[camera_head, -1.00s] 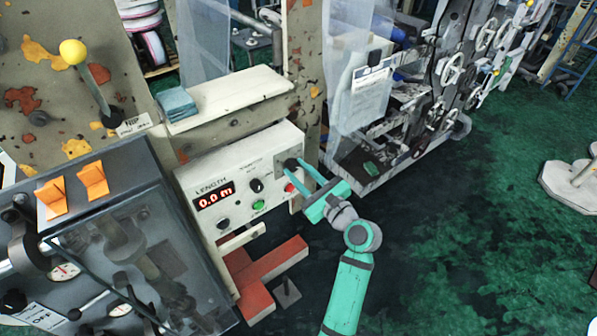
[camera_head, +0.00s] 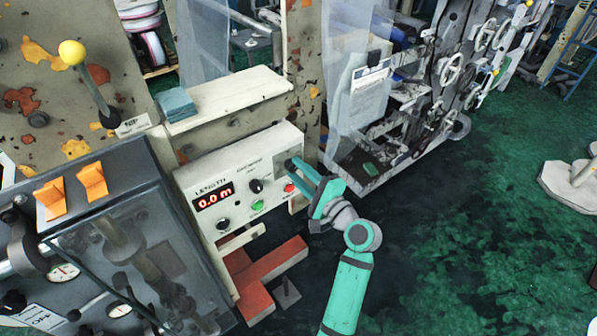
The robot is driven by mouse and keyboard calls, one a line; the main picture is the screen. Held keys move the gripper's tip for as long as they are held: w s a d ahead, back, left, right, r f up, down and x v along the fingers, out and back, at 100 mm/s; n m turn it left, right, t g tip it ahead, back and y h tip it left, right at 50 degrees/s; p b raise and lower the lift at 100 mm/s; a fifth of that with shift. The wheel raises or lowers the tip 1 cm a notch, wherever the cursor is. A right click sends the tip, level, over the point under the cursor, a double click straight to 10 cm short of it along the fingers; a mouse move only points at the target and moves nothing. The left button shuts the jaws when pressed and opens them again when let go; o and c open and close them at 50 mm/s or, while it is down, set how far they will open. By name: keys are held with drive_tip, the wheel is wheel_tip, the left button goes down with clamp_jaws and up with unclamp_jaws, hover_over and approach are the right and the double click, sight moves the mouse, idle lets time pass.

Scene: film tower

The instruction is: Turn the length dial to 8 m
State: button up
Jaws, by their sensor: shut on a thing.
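The cream LENGTH panel (camera_head: 215,175) stands in the middle left of the view. Its red display (camera_head: 214,198) reads 0.0 m. A black knob (camera_head: 222,223) sits below the display and another black knob (camera_head: 256,185) sits at the panel's middle. My teal gripper (camera_head: 294,165) is at the panel's right end, above the red button (camera_head: 290,187). It is shut on a small dark knob there, mostly hidden by the fingers. A green button (camera_head: 257,205) is to the lower left of the gripper. Which knob is the length dial cannot be told from its marking.
A cream shelf (camera_head: 235,95) with teal pads (camera_head: 176,104) is above the panel. A dark box with a clear cover and orange switches (camera_head: 92,181) stands at left. Red blocks (camera_head: 272,264) lie below. The green floor at right has free room.

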drive_tip(key=n, duration=0.7)
drive_tip(key=shift+a+r, duration=0.15)
drive_tip(key=shift+r, duration=0.05)
drive_tip(key=n, duration=0.6)
drive_tip(key=shift+n, duration=0.4)
drive_tip(key=n, duration=0.4)
drive_tip(key=shift+n, duration=2)
drive_tip(key=o, duration=1)
drive_tip(key=shift+o, duration=0.2)
